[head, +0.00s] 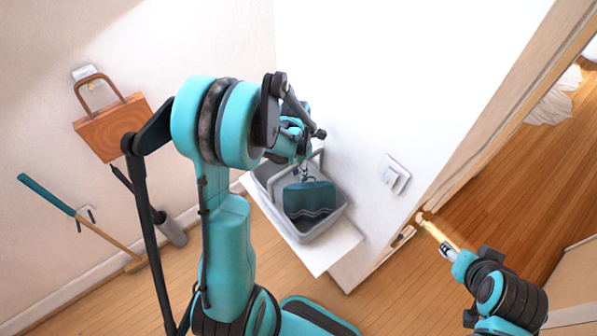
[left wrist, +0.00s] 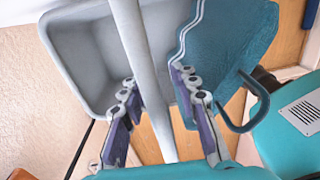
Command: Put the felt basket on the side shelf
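The grey basket (head: 314,235) with a tall pale handle appears over the white side shelf (head: 322,260) on the wall; I cannot tell whether it rests fully on it. The fingers are apart, with a gap beside the bar. The teal item (left wrist: 235,45) is at right. My right gripper (head: 449,250) is at lower right, away from the basket.
A wooden bag-shaped board (head: 112,125) hangs from a wall hook at left. A teal-handled tool (head: 85,220) leans on a holder below, near a grey cylinder (head: 172,232). A light switch (head: 393,174) is right of the shelf. An open doorway lies at right.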

